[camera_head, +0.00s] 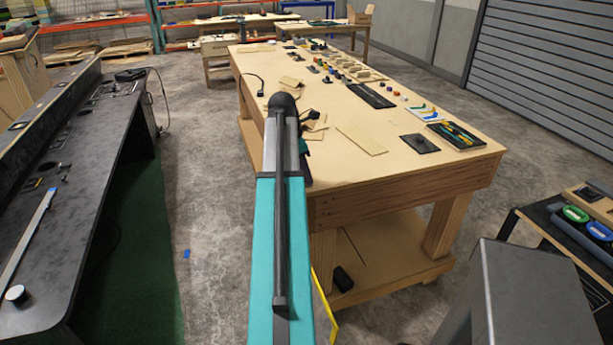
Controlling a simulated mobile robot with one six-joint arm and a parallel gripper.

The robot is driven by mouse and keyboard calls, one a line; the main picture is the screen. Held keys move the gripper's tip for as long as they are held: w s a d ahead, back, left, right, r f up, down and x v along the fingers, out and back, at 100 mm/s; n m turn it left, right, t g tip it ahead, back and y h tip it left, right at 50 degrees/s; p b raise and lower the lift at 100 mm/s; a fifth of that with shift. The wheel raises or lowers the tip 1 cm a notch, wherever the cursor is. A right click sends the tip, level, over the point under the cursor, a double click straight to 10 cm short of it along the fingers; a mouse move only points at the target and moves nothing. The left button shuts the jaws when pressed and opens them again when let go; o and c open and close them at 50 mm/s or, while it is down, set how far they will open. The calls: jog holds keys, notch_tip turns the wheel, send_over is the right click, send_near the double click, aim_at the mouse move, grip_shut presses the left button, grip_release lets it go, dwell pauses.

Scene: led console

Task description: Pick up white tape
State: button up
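No white tape can be made out for certain. A small white-topped round thing (15,294) sits on the black console at the lower left; I cannot tell whether it is a tape roll. My teal and black arm reaches up the middle of the view, over the near left part of the wooden table (400,170). My gripper cannot be made out; the arm hides what lies behind it.
The table holds a black tray (457,134), a dark square plate (419,143) and many small parts. The black console (100,170) stands left, with open floor between. Green (575,214) and blue (600,231) ring-shaped things lie right, near a grey box (535,300).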

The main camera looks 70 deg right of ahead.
jog(key=shift+x, duration=1.15)
grip_shut()
